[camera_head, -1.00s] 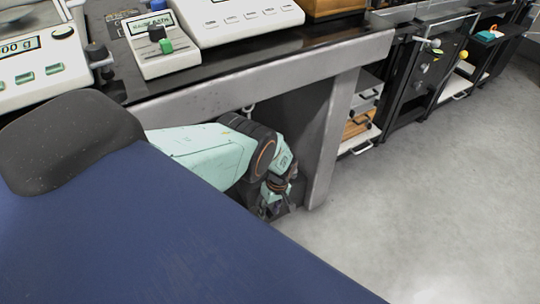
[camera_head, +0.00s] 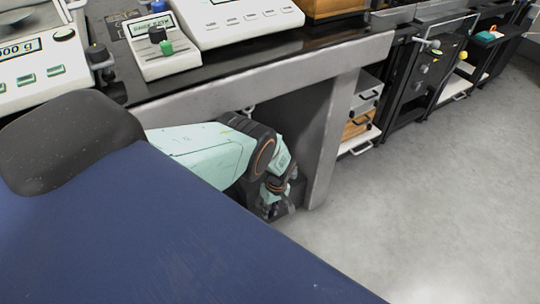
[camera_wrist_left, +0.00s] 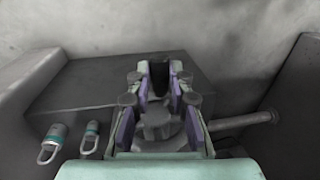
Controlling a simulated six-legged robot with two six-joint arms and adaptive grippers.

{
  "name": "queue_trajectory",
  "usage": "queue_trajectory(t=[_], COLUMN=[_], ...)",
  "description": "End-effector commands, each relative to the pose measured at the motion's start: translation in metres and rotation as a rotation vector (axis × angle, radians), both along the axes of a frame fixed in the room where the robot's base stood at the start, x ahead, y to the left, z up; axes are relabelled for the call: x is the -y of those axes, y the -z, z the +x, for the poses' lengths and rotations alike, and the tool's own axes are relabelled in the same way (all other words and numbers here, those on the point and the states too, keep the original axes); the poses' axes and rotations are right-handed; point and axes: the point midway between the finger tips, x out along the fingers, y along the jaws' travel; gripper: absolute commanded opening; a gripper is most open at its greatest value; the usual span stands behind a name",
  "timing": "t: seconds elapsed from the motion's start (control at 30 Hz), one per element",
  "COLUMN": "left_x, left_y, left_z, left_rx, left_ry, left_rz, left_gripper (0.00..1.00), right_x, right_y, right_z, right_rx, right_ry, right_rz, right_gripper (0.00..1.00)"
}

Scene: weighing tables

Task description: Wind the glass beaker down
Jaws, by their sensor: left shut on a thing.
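No glass beaker shows in either view. My left arm reaches under the bench, and my left gripper (camera_head: 272,207) is low beside the bench leg. In the left wrist view the gripper (camera_wrist_left: 160,82) is shut on a grey knob-like handle (camera_wrist_left: 156,120), seen between its fingers. A grey rod (camera_wrist_left: 243,122) sticks out to the right beside it; whether it joins the handle is hard to tell. The fingers hide much of the handle. My right gripper is not in view.
A grey bench leg (camera_head: 330,140) stands close right. Open floor (camera_head: 440,180) lies beyond.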

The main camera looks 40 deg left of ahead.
Motion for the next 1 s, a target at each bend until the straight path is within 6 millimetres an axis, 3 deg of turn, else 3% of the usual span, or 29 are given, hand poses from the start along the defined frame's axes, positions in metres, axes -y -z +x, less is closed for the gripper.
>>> queue_trajectory(t=[0.57,1.0], left_x=[0.005,0.005], left_y=[0.0,0.002], left_z=[0.001,0.001], left_rx=[0.199,0.356], left_ry=[-0.002,-0.003], left_rz=[-0.094,-0.153], left_gripper=[0.0,0.0], right_x=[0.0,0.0], right_y=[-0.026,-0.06], right_z=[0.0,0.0], right_rx=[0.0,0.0], right_ry=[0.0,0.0], right_rz=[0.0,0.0], right_gripper=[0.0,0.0])
